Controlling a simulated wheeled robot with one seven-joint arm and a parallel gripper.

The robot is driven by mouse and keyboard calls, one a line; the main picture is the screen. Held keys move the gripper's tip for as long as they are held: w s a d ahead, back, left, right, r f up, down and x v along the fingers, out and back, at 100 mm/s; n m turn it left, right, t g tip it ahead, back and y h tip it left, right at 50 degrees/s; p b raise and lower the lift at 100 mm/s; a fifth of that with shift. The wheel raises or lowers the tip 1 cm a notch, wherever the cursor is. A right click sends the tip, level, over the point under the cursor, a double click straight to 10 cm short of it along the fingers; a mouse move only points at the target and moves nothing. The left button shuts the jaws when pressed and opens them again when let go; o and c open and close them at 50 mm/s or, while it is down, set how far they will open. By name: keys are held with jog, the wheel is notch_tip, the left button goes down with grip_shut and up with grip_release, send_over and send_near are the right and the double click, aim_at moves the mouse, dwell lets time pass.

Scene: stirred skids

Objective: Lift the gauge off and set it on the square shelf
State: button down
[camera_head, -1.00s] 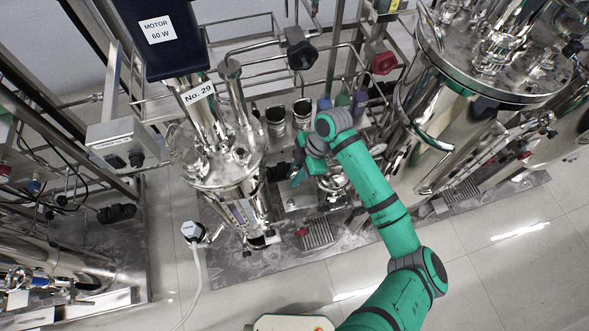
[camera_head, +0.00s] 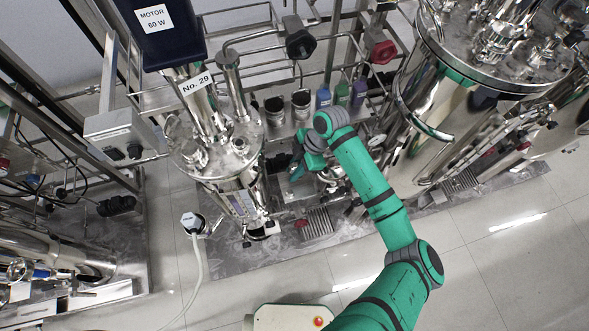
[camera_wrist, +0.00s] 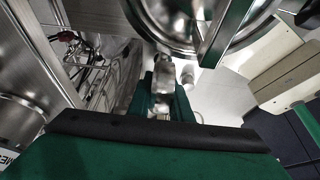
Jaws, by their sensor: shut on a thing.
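My gripper (camera_head: 298,171) is low between the No. 29 tank and the large tank on the right. In the wrist view its teal fingers (camera_wrist: 163,100) are shut on a small shiny metal piece, which I take to be part of the gauge (camera_wrist: 163,72). The gauge's dial face does not show, and in the head view my wrist hides it. A large round metal rim (camera_wrist: 180,35) is close beyond the fingers; I cannot tell whether the gauge touches it. I cannot pick out the square shelf with certainty.
The No. 29 tank (camera_head: 218,152) stands left of my gripper and the large tank (camera_head: 425,112) right of it. Small bottles (camera_head: 341,94) and two metal cups (camera_head: 275,107) stand behind. A drain grate (camera_head: 316,222) lies in front.

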jog(key=shift+f, duration=0.35)
jog(key=shift+f, duration=0.2)
jog(key=c, duration=1.5)
grip_release()
jog(key=shift+c, duration=0.2)
jog(key=shift+v, duration=3.45)
